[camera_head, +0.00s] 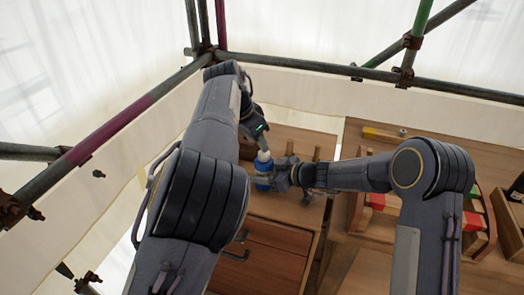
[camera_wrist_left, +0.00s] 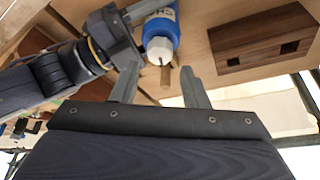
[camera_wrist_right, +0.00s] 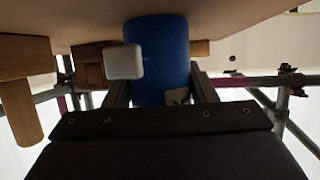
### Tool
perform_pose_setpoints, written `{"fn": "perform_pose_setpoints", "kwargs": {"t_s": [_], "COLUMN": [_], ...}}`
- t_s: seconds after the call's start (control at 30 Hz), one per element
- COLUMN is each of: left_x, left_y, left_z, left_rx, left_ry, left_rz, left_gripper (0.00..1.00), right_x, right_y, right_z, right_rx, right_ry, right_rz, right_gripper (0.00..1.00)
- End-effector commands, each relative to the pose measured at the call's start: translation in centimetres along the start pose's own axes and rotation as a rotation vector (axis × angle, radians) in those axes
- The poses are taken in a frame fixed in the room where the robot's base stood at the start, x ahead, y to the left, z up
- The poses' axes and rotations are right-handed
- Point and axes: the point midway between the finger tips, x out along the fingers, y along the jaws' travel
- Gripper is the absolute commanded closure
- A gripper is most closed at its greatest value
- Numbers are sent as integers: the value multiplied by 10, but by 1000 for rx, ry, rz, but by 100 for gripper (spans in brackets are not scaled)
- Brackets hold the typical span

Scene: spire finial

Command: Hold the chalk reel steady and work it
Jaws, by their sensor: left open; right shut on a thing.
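The chalk reel (camera_head: 262,185) is a blue cylinder with a white top, upright over the wooden bench at centre. My right gripper (camera_head: 278,178) is shut on its blue body from the right. In the right wrist view the reel (camera_wrist_right: 160,55) stands between the fingers, with a white block-like part (camera_wrist_right: 124,62) on its near side. My left gripper (camera_head: 263,148) is above the reel's top. In the left wrist view its fingers (camera_wrist_left: 158,82) are open, with the reel's white end (camera_wrist_left: 158,49) just beyond the tips; they look apart from it. Lettering on the reel is partly hidden.
A dark wooden block with two slots (camera_wrist_left: 262,38) lies near the reel. Wooden pegs (camera_head: 316,153) stand right of it. A rack of coloured blocks (camera_head: 380,203) is on the right-hand bench. Drawers (camera_head: 265,262) are below; scaffold poles (camera_head: 300,66) run behind.

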Motion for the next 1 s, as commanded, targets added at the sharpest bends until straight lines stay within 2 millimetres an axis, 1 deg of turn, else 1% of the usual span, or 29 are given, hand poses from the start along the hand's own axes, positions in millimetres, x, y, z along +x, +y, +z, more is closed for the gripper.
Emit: {"fn": "perform_pose_setpoints", "kwargs": {"t_s": [0.03, 0.1, 0.2, 0.3, 0.43, 0.7, 0.77, 0.9, 0.97, 1.0], "left_x": [11, 24, 39, 50, 56, 57, 57, 57, 57, 57], "left_y": [0, -1, 0, 0, 0, 0, 0, 0, 0, 0], "left_z": [1, 1, 1, 1, 0, 0, 0, 0, 0, 0], "left_rx": [-1, 0, 0, 1, 1, 1, 1, 1, 1, 1], "left_ry": [-3, -2, -2, -1, 0, 1, 1, 1, 1, 1], "left_rz": [1, 1, 1, 0, 0, 0, 0, 0, 0, 0], "left_gripper": [59, 59, 59, 59, 59, 59, 66, 84, 92, 92], "right_x": [0, 0, 0, 0, 0, 0, 0, 0, 0, 0], "right_y": [0, 0, 0, 0, 0, 0, 0, 0, 0, 0], "right_z": [0, 0, 0, 0, 0, 0, 0, 0, 0, 0], "right_rx": [0, 0, 0, 0, 0, 0, 0, 0, 0, 0], "right_ry": [0, 0, 0, 0, 0, 0, 0, 0, 0, 0], "right_rz": [0, 0, 0, 0, 0, 1, 0, 0, 0, 0], "right_gripper": [74, 74, 74, 74, 74, 74, 74, 74, 74, 74]}}
